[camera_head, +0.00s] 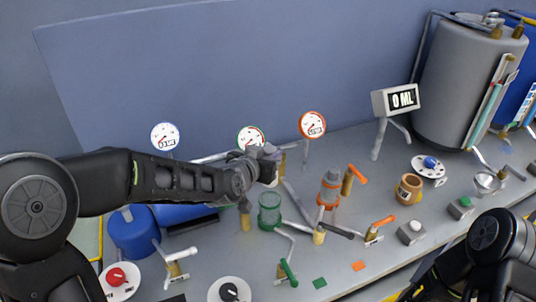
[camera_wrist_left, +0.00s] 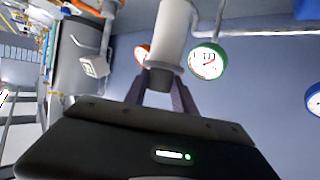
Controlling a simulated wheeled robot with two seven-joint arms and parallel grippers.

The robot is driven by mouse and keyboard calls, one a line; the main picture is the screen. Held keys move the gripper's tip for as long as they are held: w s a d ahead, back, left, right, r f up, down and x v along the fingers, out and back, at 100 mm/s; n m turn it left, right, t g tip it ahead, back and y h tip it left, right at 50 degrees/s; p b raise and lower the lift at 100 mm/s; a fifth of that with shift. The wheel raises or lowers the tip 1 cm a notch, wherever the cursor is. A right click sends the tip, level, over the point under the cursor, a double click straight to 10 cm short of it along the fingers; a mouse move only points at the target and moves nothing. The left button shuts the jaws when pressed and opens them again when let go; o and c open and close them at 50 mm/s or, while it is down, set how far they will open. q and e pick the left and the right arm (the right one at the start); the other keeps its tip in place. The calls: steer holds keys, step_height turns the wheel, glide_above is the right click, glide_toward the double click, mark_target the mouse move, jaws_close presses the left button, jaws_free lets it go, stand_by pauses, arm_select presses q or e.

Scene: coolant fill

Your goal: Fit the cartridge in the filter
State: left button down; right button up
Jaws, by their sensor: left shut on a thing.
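My left gripper (camera_head: 262,158) is shut on the cartridge, above and close to the green-rimmed filter housing (camera_head: 269,212), which looks open at the top. In the left wrist view the cartridge (camera_wrist_left: 172,32) is a white cylinder with a grey end (camera_wrist_left: 160,78) between the fingers of my left gripper (camera_wrist_left: 164,92). In the head view the arm and gripper hide most of the cartridge. A second filter, orange (camera_head: 328,194) with a grey top, stands to the right of the green one. My right arm shows at the lower right; its gripper is out of view.
Behind the filters stand blue-, green- (camera_head: 251,137) and orange-rimmed gauges (camera_head: 312,125). An orange-handled valve (camera_head: 354,175) and pipes crowd the bench. A brown pot (camera_head: 408,189), a 0 ML display (camera_head: 396,99) and a grey tank (camera_head: 464,85) are to the right.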

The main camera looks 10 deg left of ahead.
arm_select(q)
steer(key=shift+f+b, duration=2.5)
steer(key=shift+f, duration=0.25)
steer(key=shift+f+b, duration=2.45)
steer(key=shift+b, duration=0.1)
steer(key=shift+f+b, duration=2.25)
steer(key=shift+f, duration=0.1)
steer(key=c, duration=0.9)
jaws_free()
steer(key=shift+c, duration=0.2)
steer(key=shift+s, duration=0.15)
steer(key=v, duration=0.7)
steer(key=shift+s+r, duration=0.2)
